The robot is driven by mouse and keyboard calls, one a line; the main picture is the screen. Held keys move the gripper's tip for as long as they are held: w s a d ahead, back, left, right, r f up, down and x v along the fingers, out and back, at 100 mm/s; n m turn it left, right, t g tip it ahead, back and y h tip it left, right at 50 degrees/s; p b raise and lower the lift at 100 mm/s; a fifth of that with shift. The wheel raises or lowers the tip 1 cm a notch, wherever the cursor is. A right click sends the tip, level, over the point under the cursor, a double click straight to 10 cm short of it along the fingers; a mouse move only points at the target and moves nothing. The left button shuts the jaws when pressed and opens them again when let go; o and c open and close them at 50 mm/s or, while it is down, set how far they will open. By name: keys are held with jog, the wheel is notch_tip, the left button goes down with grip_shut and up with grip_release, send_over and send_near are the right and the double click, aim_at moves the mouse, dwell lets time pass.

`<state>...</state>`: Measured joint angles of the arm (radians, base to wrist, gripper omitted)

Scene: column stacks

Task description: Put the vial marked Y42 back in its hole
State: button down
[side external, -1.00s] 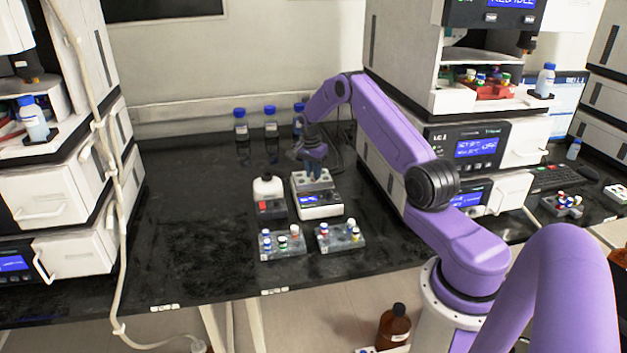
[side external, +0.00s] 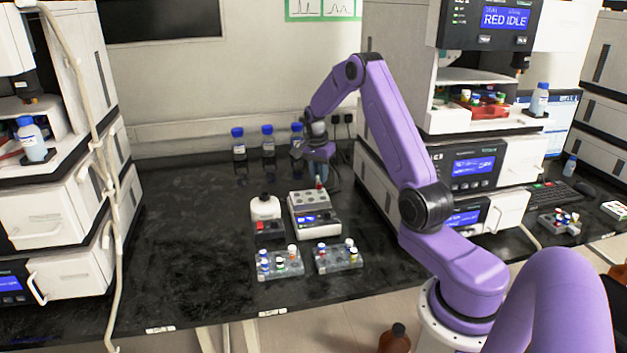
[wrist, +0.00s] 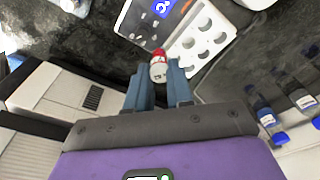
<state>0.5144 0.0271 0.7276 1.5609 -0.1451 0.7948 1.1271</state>
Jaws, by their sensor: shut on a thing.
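My gripper (wrist: 158,88) is shut on a red-capped vial (wrist: 158,68) with a white label; the marks on it are too small to read. In the side external view my gripper (side external: 319,168) is raised above the back of a white block device (side external: 318,229), and the vial (side external: 319,184) hangs below it. The device has a grey top with several round holes that look empty, and a blue display. Two clear racks stand in front of it, the left rack (side external: 280,270) and the right rack (side external: 340,262), each with several capped vials.
Blue-capped bottles (side external: 268,142) stand along the back wall. A tall instrument (side external: 480,165) is to the right, and another (side external: 70,215) to the left. The left part of the bench is clear.

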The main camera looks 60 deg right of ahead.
jog(key=s+a+r, duration=0.3)
jog(key=s+a, duration=0.1)
jog(key=s, duration=0.2)
jog(key=shift+w+a+f, duration=0.2)
jog(key=shift+a+f, duration=2.25)
jog(key=shift+a, duration=0.4)
jog(key=shift+w+a+f, duration=0.2)
jog(key=shift+a+f, duration=2.2)
jog(key=shift+a, duration=0.5)
jog(key=shift+w+a+f, duration=0.2)
jog(key=shift+a+f, duration=2.25)
jog(key=shift+a, duration=0.4)
jog(key=shift+f, duration=0.85)
jog(key=shift+f, duration=0.25)
jog(key=c, duration=0.6)
grip_release()
